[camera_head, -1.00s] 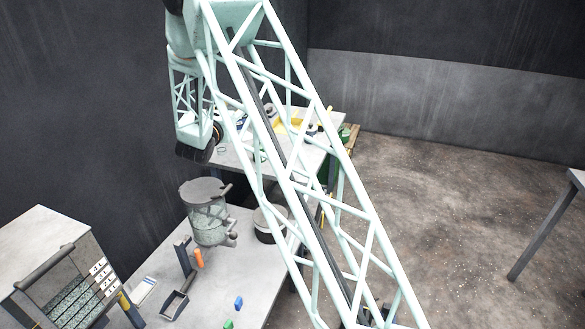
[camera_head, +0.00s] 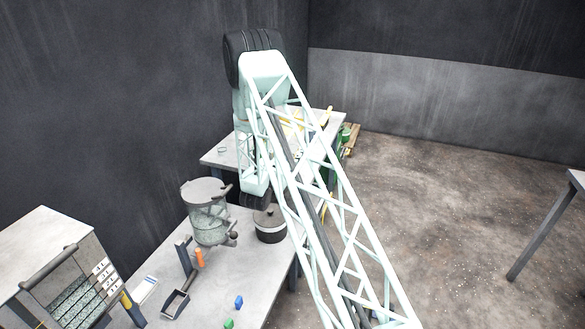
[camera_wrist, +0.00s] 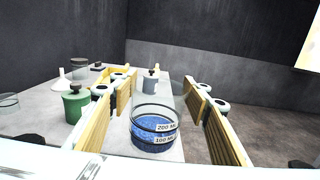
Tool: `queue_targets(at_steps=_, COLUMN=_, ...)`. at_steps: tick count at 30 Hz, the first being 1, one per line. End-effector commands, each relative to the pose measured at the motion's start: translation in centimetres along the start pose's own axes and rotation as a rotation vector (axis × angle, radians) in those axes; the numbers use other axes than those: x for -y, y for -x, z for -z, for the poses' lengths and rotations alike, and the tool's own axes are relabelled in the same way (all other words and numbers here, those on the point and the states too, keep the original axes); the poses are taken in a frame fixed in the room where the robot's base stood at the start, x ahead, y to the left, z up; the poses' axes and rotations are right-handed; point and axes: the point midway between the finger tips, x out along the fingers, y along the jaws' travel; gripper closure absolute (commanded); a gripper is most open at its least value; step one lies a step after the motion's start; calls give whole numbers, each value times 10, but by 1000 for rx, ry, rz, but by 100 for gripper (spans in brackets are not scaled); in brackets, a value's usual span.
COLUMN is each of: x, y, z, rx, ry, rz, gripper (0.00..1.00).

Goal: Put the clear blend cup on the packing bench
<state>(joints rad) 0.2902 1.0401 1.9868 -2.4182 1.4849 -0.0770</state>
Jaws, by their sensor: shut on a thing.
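In the wrist view, the clear blend cup (camera_wrist: 156,138) stands between the two wooden-looking fingers of my gripper (camera_wrist: 158,94). The cup is see-through, has 200 ML and 100 ML marks, and holds blue grains in its lower part. My gripper is shut on the cup, which looks roughly upright. In the head view the arm lattice and wrist hide the gripper and cup. I cannot tell from these frames which table is the packing bench.
A far bench (camera_head: 218,156) carries small items, including a green pot (camera_wrist: 75,104). The nearer bench (camera_head: 215,283) holds a sieve drum (camera_head: 208,222), a dark-banded pot (camera_head: 270,226) and small blocks. Another table (camera_head: 578,178) stands at the right edge, with open floor between.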

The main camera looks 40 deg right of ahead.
Motion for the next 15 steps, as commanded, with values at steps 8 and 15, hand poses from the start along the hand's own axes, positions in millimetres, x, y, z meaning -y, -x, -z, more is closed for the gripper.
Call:
queue_targets(at_steps=8, x=35, y=-5, z=34, rx=-2, ry=0, rz=15, gripper=76)
queue_targets(at_steps=15, x=40, y=-6, z=40, rx=-1, ry=-1, rz=16, gripper=76)
